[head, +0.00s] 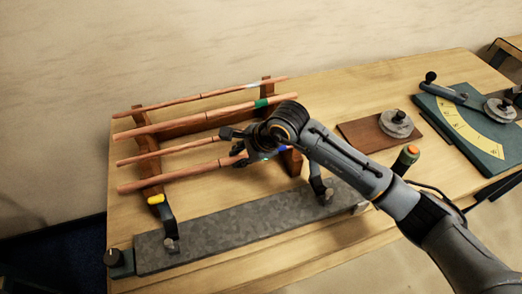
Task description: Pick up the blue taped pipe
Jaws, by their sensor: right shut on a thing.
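The blue taped pipe (190,172) is the front copper pipe on the wooden rack, with a blue band near its right end just past my gripper. My right gripper (237,150) is shut on this pipe, right of its middle. The gripper and wrist hide part of it and part of the pipe behind. The pipe lies roughly along the others, close to the rack. My left gripper is not in view.
Several other copper pipes lie on the rack (138,118), one with a green band (262,102). A grey metal plate with clamps (235,228) lies in front. A brown block (365,136) and a green angle gauge (470,125) stand right.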

